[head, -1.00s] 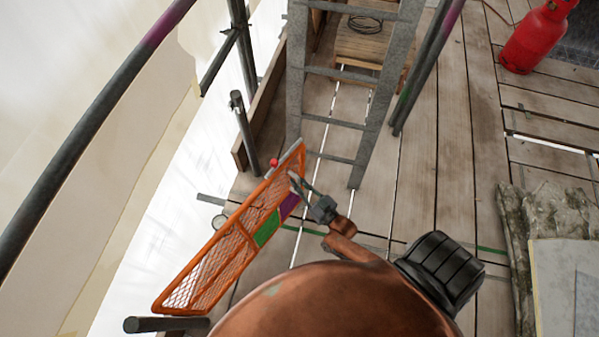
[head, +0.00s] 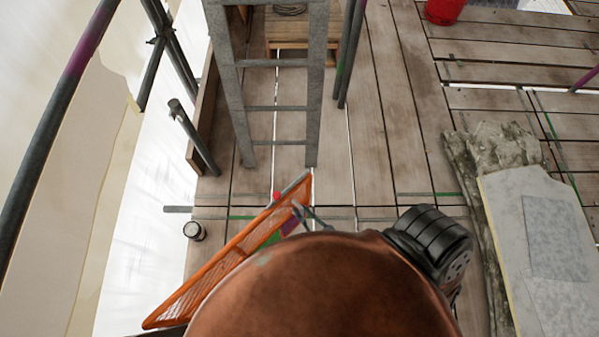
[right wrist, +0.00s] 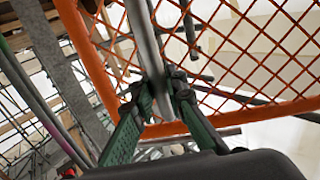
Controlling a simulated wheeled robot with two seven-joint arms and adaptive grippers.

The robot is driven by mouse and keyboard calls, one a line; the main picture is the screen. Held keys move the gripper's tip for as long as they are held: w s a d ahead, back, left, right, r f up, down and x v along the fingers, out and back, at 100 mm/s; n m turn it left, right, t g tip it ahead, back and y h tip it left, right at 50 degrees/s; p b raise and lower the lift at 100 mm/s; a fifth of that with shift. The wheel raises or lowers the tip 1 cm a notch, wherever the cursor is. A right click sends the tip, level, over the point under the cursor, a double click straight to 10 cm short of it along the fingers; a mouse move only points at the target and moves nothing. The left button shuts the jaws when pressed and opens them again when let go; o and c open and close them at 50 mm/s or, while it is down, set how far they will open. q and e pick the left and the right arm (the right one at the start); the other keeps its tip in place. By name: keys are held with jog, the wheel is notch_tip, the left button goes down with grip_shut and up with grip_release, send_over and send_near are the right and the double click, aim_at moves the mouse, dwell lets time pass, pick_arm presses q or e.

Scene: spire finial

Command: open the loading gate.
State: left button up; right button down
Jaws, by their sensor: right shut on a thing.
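The loading gate (head: 215,262) is an orange frame with wire mesh, seen steeply from above at the lower left in the head view. It stands at an angle to the platform edge. Its mesh (right wrist: 255,50) fills much of the right wrist view. A grey tube (right wrist: 146,38) runs along the gate. My right gripper (right wrist: 161,98), with green fingers, is shut on this tube. In the head view my right gripper (head: 306,213) is at the gate's far end, beside a small red knob (head: 277,196). My left gripper is not in view.
A grey ladder (head: 231,85) stands beyond the gate. A short grey post (head: 195,138) stands at the platform's left edge, with white sheeting outside. A small tin (head: 194,231) is near that edge. A tarp and board (head: 535,250) lie at right. The middle planks are clear.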

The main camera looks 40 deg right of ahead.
jog(key=shift+s, duration=0.55)
jog(key=c, duration=1.9)
grip_release()
jog(key=shift+c, duration=0.2)
send_near(293, 195)
jog(key=w, duration=0.4)
jog(key=shift+w+r, duration=0.15)
jog(key=shift+w, duration=0.1)
